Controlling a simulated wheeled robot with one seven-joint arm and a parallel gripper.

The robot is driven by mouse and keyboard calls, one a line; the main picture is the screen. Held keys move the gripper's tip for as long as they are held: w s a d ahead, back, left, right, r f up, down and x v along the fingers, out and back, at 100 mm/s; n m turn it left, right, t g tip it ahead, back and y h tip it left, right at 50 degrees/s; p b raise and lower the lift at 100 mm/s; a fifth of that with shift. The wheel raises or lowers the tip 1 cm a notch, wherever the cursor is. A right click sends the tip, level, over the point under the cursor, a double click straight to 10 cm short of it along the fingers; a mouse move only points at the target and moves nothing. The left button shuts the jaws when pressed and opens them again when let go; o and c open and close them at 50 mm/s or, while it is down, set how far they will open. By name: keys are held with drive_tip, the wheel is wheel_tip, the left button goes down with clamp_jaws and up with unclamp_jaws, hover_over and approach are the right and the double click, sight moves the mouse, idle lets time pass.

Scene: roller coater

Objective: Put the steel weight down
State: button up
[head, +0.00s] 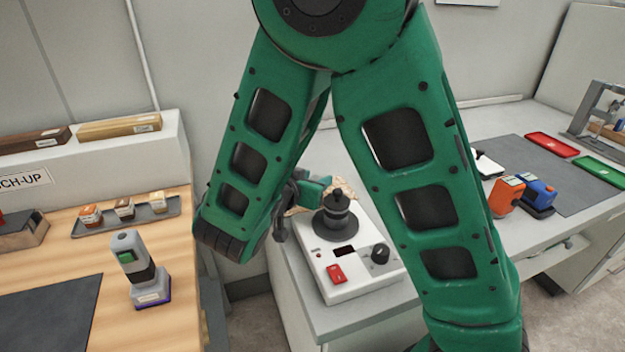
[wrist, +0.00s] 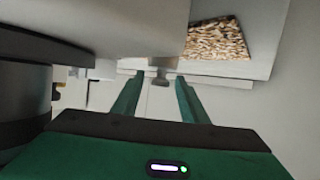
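The green fingers of my gripper (wrist: 160,82) stand apart in the wrist view. A small grey T-shaped piece (wrist: 160,76) shows between their tips; I cannot tell whether they touch it or whether it lies beyond them. In the head view my gripper is mostly hidden behind my arm, with a green part (head: 316,189) showing beside the white device. A dark round body with a knob (head: 337,222) sits upright on that device. I cannot tell for sure which piece is the steel weight.
The white device (head: 352,286) has a red switch and a dial and stands on a grey bench (head: 300,305). Wood-chip-like material (wrist: 218,40) lies beyond. A wooden table (head: 190,290) with a handheld instrument (head: 137,262) is left. Orange (head: 505,197) and blue (head: 540,192) devices stand right.

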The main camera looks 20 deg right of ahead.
drive_tip(key=v, duration=1.1)
drive_tip(key=shift+s+a, duration=0.15)
drive_tip(key=x, duration=1.2)
wheel_tip(320, 180, up, 2)
drive_tip(key=shift+r, duration=0.55)
drive_tip(key=shift+f, duration=0.1)
